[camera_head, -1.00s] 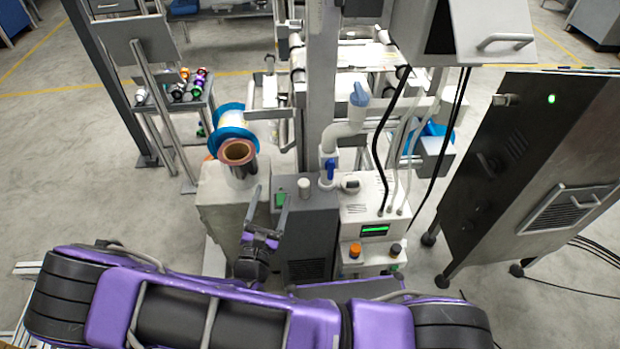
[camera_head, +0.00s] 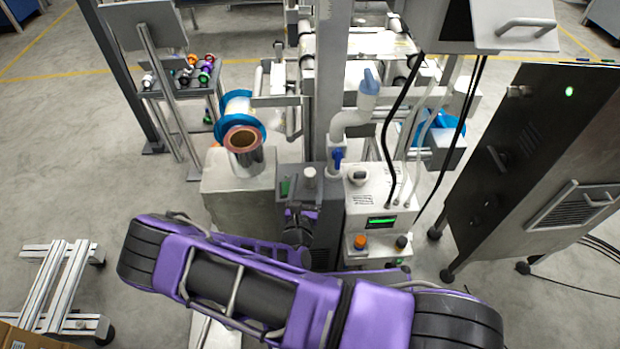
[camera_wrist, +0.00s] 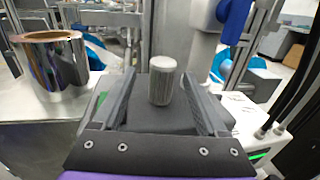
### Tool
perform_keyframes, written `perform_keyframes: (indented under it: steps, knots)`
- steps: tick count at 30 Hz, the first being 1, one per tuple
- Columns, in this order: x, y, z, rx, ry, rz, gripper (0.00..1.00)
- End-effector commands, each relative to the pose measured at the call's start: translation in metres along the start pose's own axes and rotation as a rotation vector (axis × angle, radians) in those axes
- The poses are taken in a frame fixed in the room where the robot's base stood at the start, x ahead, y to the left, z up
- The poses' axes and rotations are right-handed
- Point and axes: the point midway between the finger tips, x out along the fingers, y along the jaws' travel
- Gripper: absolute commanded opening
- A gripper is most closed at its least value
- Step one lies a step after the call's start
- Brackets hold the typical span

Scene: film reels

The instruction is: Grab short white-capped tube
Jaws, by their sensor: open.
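The short white-capped tube (camera_head: 309,177) stands upright on top of the dark grey box (camera_head: 322,200) in the head view. In the wrist view the tube (camera_wrist: 162,82) looks like a ribbed grey cylinder with a pale, rounded top, and it appears between my two fingers. My gripper (camera_wrist: 158,76) is open, with one finger to each side of the tube in the picture and nothing held. In the head view my gripper (camera_head: 300,212) is at the near side of the box, partly hidden by my arm. I cannot tell whether the fingers reach around the tube.
A shiny film roll (camera_head: 246,152) stands on a pale block left of the box. A white control unit (camera_head: 378,205) with knobs is close on the right. A white pipe with a blue valve (camera_head: 337,158) and a metal column rise just behind the tube. Dark cables hang at right.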

Motion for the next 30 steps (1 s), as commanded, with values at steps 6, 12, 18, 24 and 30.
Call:
perform_keyframes:
  steps: [6,12,18,24,30]
  knots:
    - [0.017,-0.002,0.002,-0.001,-0.001,-0.002,0.76]
    - [0.046,-0.003,0.005,0.000,-0.001,-0.001,0.76]
    - [0.057,-0.003,0.007,0.000,-0.001,-0.001,0.76]
    - [0.057,-0.003,0.007,0.000,-0.001,-0.001,0.68]
    - [0.057,-0.003,0.007,0.000,-0.001,-0.001,0.32]
